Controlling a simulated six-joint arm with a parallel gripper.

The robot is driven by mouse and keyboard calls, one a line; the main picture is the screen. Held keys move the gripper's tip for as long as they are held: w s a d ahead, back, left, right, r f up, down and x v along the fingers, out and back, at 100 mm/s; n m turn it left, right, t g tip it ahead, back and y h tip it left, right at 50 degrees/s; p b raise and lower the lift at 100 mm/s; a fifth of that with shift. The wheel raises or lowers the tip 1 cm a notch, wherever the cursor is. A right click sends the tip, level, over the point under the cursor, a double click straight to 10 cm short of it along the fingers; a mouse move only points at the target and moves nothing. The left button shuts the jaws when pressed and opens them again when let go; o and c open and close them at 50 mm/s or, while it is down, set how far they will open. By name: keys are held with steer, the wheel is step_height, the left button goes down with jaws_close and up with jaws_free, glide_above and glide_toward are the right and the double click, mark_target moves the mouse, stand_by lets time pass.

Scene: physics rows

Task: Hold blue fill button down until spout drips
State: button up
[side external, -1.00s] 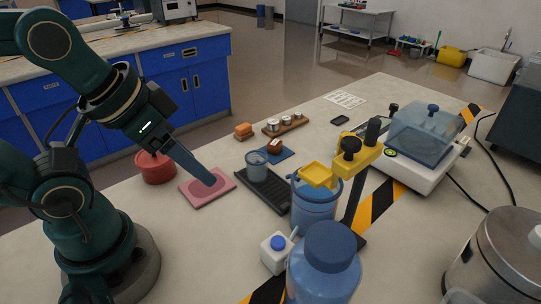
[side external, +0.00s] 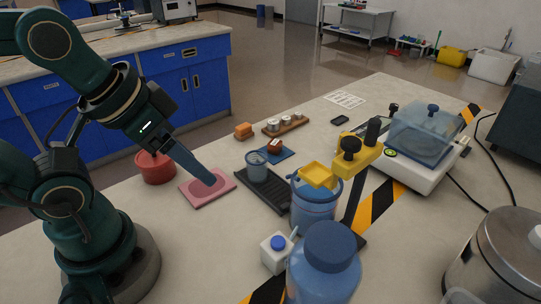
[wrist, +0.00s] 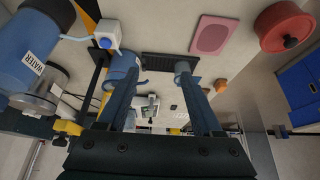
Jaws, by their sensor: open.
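A blue button (side external: 278,242) sits on a small white box (side external: 270,257) at the front of the table; in the wrist view the blue button (wrist: 105,43) faces me at the upper left. A pale tube runs from the box toward a large blue bottle (side external: 325,268), labelled WATER in the wrist view (wrist: 28,62). No drip can be made out, and I cannot tell which part is the spout. My gripper (side external: 208,180) is tilted down over the pink mat, left of the button and apart from it. Its fingers (wrist: 158,74) are spread and empty in the wrist view.
A pink mat (side external: 193,196) and red pot (side external: 155,171) lie left. A blue container (side external: 313,211) and yellow-headed stand (side external: 369,153) are near the bottle. Table is clear left of the white box.

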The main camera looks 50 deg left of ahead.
stand_by(0.4)
jaws_close()
stand_by(1.6)
